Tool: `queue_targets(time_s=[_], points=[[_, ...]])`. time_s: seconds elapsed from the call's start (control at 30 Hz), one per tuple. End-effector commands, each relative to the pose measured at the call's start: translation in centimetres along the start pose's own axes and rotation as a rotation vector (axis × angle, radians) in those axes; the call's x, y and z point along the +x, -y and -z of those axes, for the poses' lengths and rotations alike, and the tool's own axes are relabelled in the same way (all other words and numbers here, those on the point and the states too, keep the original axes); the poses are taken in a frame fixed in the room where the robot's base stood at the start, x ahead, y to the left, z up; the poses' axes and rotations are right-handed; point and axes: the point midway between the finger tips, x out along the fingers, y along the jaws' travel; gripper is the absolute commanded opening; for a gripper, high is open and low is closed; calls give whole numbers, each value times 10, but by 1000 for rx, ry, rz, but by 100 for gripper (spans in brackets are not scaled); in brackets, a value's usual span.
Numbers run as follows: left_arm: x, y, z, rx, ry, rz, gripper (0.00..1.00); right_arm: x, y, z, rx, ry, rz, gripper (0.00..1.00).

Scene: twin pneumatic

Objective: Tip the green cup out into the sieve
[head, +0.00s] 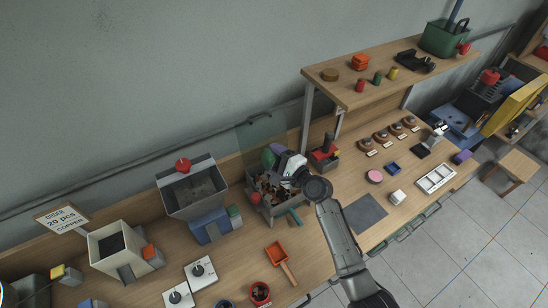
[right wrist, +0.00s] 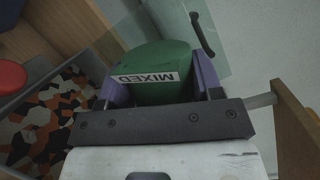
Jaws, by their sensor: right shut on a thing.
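The green cup (head: 268,158) is in my right gripper (head: 281,164), above the back part of a grey box. In the right wrist view the cup (right wrist: 160,62) sits between two purple fingers (right wrist: 158,90), with an upside-down MIXED label facing the camera. Its mouth is hidden, so I cannot tell how far it is tilted. The grey box (right wrist: 45,87) lies below and left of the cup there, with patchy orange, black and pale contents. In the head view this box (head: 267,213) may be the sieve; no mesh shows clearly. My left gripper is not in view.
A clear panel (head: 254,134) stands behind the box. A grey hopper (head: 194,191) and a blue unit (head: 215,227) are to its left; a red-and-black device (head: 324,153) is to its right. A shelf (head: 395,72) overhangs the back right. An orange scoop (head: 279,256) lies in front.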

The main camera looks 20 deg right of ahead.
Motion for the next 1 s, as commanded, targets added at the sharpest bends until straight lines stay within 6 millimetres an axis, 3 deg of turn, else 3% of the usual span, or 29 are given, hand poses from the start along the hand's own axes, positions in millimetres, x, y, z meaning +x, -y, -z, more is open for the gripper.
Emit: queue_targets(time_s=[0.17, 1.0], points=[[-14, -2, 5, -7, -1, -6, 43, 0, 10, -4, -43, -7, -13, 33], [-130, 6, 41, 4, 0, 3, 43, 0, 27, -12, -976, -151, -300, 33]])
